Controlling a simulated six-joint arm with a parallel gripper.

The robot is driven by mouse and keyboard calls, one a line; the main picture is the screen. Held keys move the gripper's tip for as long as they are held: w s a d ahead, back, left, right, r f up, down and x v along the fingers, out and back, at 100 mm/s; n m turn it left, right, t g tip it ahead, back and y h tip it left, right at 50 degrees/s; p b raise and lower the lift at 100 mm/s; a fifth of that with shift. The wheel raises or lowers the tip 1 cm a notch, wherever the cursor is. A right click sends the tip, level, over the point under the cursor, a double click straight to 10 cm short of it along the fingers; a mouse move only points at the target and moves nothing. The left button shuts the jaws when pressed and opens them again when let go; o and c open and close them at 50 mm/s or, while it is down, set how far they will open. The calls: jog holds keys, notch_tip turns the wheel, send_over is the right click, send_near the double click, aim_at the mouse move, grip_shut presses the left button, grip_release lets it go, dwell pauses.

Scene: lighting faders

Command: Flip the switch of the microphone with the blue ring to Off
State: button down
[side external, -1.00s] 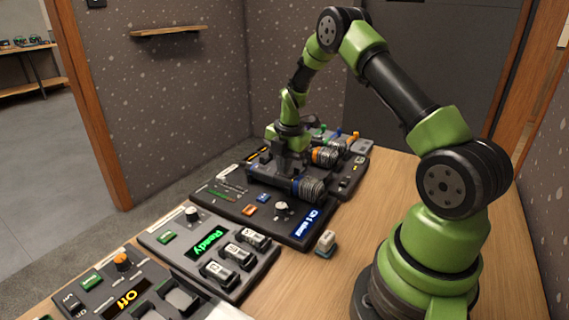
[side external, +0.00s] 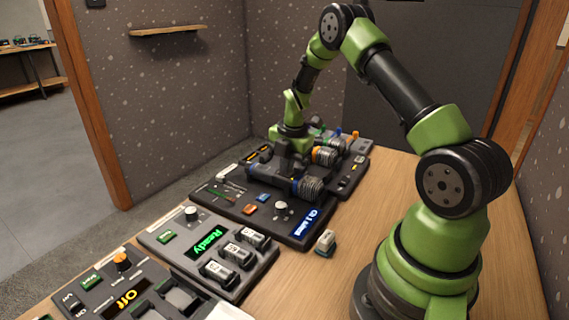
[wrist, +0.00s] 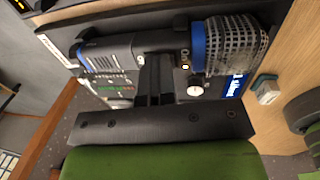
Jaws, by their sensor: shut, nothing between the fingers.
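The microphone with the blue ring (side external: 311,188) lies on a dark console, its mesh head toward the right. In the wrist view its blue ring (wrist: 198,46) sits between the mesh head and the dark body. My gripper (wrist: 157,62) is shut and empty, its fingertips at the microphone's body, left of the ring. I cannot tell whether they touch it. A small light-coloured mark (wrist: 185,64) shows on the body just right of the fingertips; I cannot tell whether it is the switch. In the side view my gripper (side external: 287,168) is low over the body, its tips not clear.
A microphone with an orange ring (side external: 325,156) lies just behind. The console (side external: 250,212) has buttons, a knob (side external: 281,208) and a lit blue display. A console reading "Ready" (side external: 207,243) stands in front. A small white-topped block (side external: 325,243) stands on the wooden table.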

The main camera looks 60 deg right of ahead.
aim_at(290, 174)
jog(key=shift+s+a+f, duration=0.15)
jog(key=shift+s+f, duration=0.15)
jog(key=shift+s, duration=0.05)
notch_tip(290, 174, up, 14)
jog(key=s, duration=0.1)
jog(key=shift+r, duration=0.25)
jog(key=shift+w+r, duration=0.15)
jog(key=shift+w, duration=0.25)
jog(key=f, duration=0.4)
jog(key=w+f, duration=0.1)
jog(key=f, duration=0.7)
jog(key=shift+w+f, duration=0.25)
jog(key=shift+f, duration=0.15)
jog(key=shift+w+f, duration=0.1)
jog(key=shift+f, duration=0.45)
